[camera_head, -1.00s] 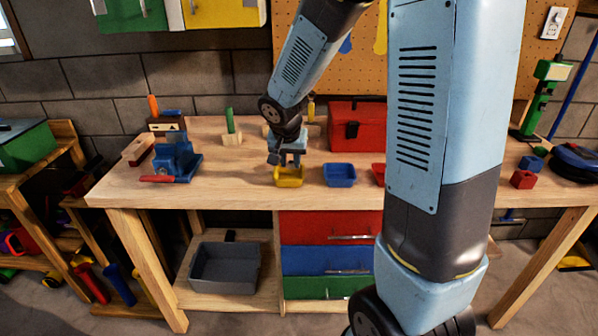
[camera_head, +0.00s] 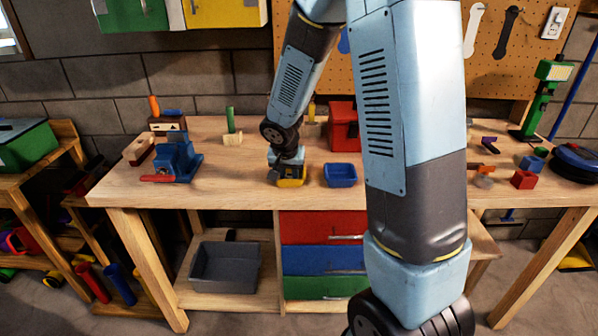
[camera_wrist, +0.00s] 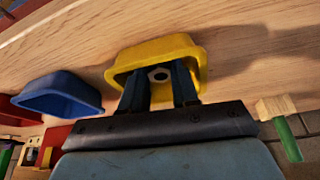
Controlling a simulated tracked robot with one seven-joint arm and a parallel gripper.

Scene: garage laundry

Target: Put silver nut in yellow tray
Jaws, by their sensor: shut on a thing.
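The yellow tray (camera_head: 291,181) stands near the front edge of the workbench, and it also shows in the wrist view (camera_wrist: 140,55). My gripper (camera_head: 289,172) is over the tray with its fingers reaching down into it. In the wrist view my gripper (camera_wrist: 160,78) is shut on the silver nut (camera_wrist: 160,75), a small ring with a dark hole between the fingertips. The nut is inside the tray's outline; I cannot tell whether it touches the tray floor. In the head view the nut is hidden by my gripper.
A blue tray (camera_head: 341,175) stands just right of the yellow one. A red toolbox (camera_head: 343,126) is behind. A blue vise (camera_head: 178,163) and a wooden block with a green handle (camera_head: 232,138) are to the left. Bare bench top (camera_head: 235,185) lies left of the yellow tray.

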